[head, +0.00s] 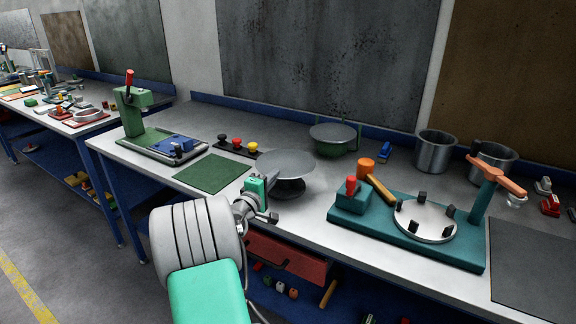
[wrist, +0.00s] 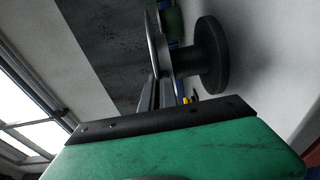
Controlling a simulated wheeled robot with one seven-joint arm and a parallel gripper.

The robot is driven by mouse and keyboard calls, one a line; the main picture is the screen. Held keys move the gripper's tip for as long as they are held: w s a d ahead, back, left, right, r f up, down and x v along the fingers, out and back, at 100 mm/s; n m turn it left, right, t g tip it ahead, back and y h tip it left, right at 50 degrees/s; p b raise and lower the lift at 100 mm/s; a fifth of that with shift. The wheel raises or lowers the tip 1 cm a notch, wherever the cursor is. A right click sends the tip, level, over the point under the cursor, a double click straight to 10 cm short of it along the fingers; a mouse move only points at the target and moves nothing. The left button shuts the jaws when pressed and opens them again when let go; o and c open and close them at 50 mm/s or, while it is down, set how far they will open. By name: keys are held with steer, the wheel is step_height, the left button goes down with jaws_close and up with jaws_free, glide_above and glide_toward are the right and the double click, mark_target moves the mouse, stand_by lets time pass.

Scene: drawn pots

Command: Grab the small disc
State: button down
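Two flat grey discs stand on the bench. The nearer disc (head: 283,163) lies level on a dark round pedestal; the other disc (head: 333,132) sits farther back on a green stand and looks smaller from here. I cannot tell for sure which is the small disc. My gripper (head: 266,212) is at the near left side of the nearer disc. In the wrist view the nearer disc shows edge-on (wrist: 152,42), with its black pedestal (wrist: 209,56) to the right. My fingertips (wrist: 163,85) are close to its rim; whether they touch it is unclear.
A teal fixture (head: 400,238) with a round plate, posts and an orange handle stands to the right. Metal pots (head: 434,152) are behind it. A green mat (head: 213,172), a green press (head: 133,108) and a button strip (head: 237,147) are left. A red drawer (head: 285,258) is below.

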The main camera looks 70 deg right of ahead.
steer(key=shift+r+p, duration=1.25)
steer(key=shift+r, duration=0.5)
